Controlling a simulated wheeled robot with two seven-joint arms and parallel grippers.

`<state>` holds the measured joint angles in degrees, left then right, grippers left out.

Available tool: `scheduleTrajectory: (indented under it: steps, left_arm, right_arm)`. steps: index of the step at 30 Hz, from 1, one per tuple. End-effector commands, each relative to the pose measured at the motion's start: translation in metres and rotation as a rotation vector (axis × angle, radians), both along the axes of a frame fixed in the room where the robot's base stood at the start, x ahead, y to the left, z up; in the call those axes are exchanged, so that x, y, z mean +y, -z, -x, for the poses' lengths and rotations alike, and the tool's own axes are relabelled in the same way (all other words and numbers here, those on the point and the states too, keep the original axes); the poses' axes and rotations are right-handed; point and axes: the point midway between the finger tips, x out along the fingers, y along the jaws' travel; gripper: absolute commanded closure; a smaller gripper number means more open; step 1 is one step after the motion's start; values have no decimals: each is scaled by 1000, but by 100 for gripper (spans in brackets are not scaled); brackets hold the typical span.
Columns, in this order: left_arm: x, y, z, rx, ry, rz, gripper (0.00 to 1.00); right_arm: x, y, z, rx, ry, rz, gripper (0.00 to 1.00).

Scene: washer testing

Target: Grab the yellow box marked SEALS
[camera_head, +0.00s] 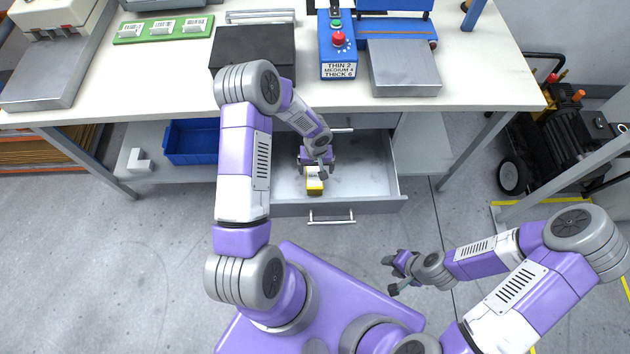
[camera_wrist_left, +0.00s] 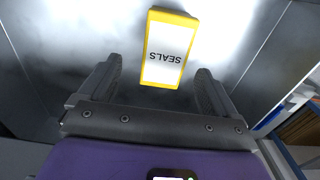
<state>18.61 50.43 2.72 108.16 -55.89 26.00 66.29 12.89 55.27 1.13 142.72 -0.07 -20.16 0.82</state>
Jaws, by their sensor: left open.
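The yellow box marked SEALS (camera_head: 314,182) lies in the open drawer (camera_head: 375,190) under the table. It has a white label and shows upside down in the left wrist view (camera_wrist_left: 168,48). My left gripper (camera_head: 317,168) reaches down into the drawer right by the box. In the left wrist view its two fingers (camera_wrist_left: 158,88) are apart and empty, and the box lies just beyond the fingertips, roughly in line with the gap. My right gripper (camera_head: 392,274) hangs over the floor in front of the drawer, well away from the box, with its fingers apart.
The tabletop (camera_head: 480,75) is above the drawer, with a black box (camera_head: 252,45) and a blue control box (camera_head: 338,50) near its front. The drawer's front handle (camera_head: 331,218) sticks out. A blue bin (camera_head: 190,142) is on the shelf at left. The drawer floor around the box is mostly clear.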

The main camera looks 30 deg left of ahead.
Motion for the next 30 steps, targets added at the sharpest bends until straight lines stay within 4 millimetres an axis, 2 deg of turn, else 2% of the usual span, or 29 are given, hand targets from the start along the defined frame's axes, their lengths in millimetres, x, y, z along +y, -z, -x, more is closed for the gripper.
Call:
scheduleTrajectory:
  steps: [13,17,23,26,30]
  left_arm:
    - [2,60,9,1,0,2,8]
    - [2,68,8,0,-2,2,8]
    - [2,67,8,-1,-2,2,8]
    - [2,67,8,-1,-1,2,21]
    - [2,67,8,-1,-1,1,42]
  right_arm:
    - [0,24,0,-1,0,0,60]
    - [0,26,0,-1,0,0,60]
    - [0,25,0,-1,0,0,60]
    - [0,25,0,-1,0,0,60]
    - [0,25,0,-1,0,0,60]
